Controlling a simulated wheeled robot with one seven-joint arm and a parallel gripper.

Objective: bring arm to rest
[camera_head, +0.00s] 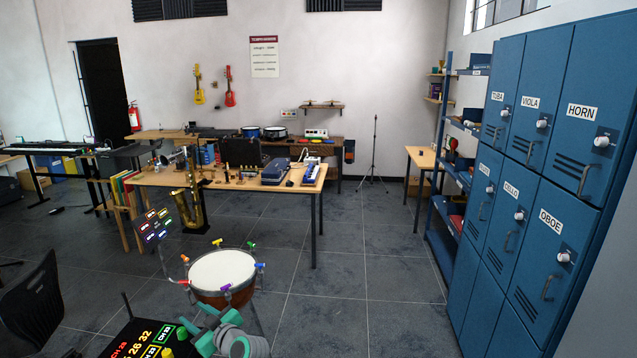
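Teal and grey rounded links, which look like part of my arm, show at the bottom edge, left of centre. They appear just in front of the kettle drum (222,273) in the picture, and I cannot tell whether they touch it. The rest of the arm is cut off by the lower edge of the view.
A black box with lit channel numbers (135,340) is at the bottom left, near a black chair (32,305). A wooden table (305,187) bears instruments. Blue lockers (545,200) line the right side. Open tiled floor (365,280) lies between drum and lockers.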

